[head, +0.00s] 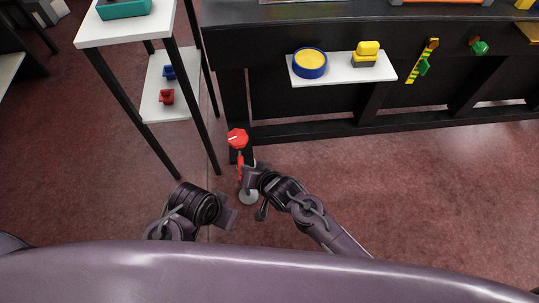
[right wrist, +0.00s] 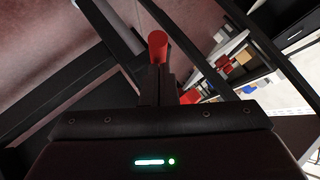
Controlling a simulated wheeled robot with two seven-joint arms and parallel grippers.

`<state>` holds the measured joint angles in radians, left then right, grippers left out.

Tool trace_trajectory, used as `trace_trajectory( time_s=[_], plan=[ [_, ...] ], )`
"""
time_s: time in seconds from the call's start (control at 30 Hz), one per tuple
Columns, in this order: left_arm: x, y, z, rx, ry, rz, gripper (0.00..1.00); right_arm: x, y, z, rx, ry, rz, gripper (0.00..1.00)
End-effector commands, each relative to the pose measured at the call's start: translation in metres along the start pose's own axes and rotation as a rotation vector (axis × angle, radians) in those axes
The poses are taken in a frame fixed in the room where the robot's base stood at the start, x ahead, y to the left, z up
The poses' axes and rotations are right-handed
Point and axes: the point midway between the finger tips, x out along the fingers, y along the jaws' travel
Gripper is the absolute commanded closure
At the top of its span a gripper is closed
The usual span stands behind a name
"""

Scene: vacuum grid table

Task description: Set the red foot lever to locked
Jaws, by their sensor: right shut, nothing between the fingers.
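The red foot lever (head: 240,165) stands low by the black table's left leg, with a red octagonal part (head: 237,138) bearing a white mark beside the leg. My right gripper (head: 246,176) is at the lever, with its fingers shut and nothing between them. In the right wrist view the shut fingers (right wrist: 157,82) point at a red cylinder end (right wrist: 158,46), and another red piece (right wrist: 190,96) shows beside them. I cannot tell whether the fingers touch the red part. My left gripper (head: 229,218) is to the left, apart from the lever; its jaws are unclear.
A white shelf stand (head: 156,105) with black legs is close on the left. The black table (head: 270,110) is just behind, with a white shelf (head: 345,78). Floor to the right is clear.

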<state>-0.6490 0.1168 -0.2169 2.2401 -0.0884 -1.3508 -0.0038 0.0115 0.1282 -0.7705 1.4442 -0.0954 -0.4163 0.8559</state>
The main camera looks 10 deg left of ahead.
Motion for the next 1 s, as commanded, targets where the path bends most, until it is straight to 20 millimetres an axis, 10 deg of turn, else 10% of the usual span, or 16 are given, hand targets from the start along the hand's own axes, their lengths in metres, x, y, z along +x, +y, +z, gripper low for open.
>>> trace_trajectory(
  time_s=[1.0],
  plan=[
    [-0.003,-0.002,0.001,-0.005,-0.014,-0.003,1.00,0.005,0.005,-0.010,-0.002,-0.001,-0.004,1.00]
  ],
)
